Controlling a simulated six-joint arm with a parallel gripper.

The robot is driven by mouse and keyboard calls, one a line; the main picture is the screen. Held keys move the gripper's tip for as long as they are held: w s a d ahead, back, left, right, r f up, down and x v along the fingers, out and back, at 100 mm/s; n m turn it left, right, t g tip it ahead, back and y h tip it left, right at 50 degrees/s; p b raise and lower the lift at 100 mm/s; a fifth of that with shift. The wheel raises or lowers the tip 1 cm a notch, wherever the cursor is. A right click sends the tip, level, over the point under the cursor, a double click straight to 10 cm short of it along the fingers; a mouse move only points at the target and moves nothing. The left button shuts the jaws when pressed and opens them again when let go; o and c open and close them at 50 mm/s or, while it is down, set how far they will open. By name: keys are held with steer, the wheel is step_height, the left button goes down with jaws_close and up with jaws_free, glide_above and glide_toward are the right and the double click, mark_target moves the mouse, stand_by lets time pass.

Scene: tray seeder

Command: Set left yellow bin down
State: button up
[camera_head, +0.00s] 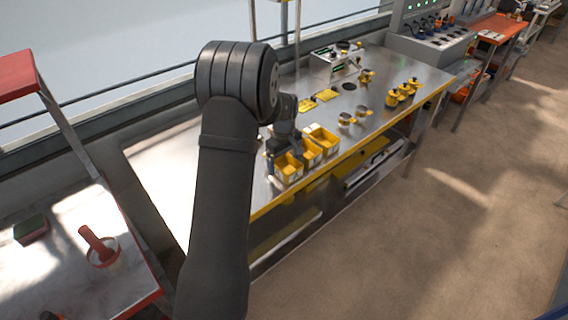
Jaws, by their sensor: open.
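The left yellow bin (289,167) is the nearest of a row of yellow bins at the front edge of the metal bench. It appears upright and resting on the bench top. My gripper (272,160) is at this bin's left and back side, partly hidden behind my arm. The jaws are open, and I cannot tell whether they touch the bin. A middle yellow bin (312,153) and a right yellow bin (324,138) stand close beside it to the right.
Small yellow-and-metal cups (345,119) and several yellow pots (403,92) stand farther right on the bench (385,70). A control box (329,64) is at the back. A red-edged table (60,250) is at lower left. The bench left of my arm is clear.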

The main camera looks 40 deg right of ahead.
mark_target(284, 170)
step_height(284, 170, up, 16)
steer(key=shift+f, duration=0.25)
steer(key=shift+c, duration=0.2)
steer(key=shift+r, duration=0.3)
steer(key=shift+c, duration=1)
steer(key=shift+f, duration=0.1)
steer(key=s+f+m+t, duration=0.5)
steer(key=s+m+t, duration=0.3)
steer(key=m, duration=1)
steer(key=s+f+m+t, duration=0.5)
steer(key=s+m, duration=0.4)
steer(key=m, duration=0.9)
steer(key=shift+t, duration=0.3)
steer(key=x, duration=1.7)
steer(key=shift+f, duration=0.15)
steer(key=c, duration=0.9)
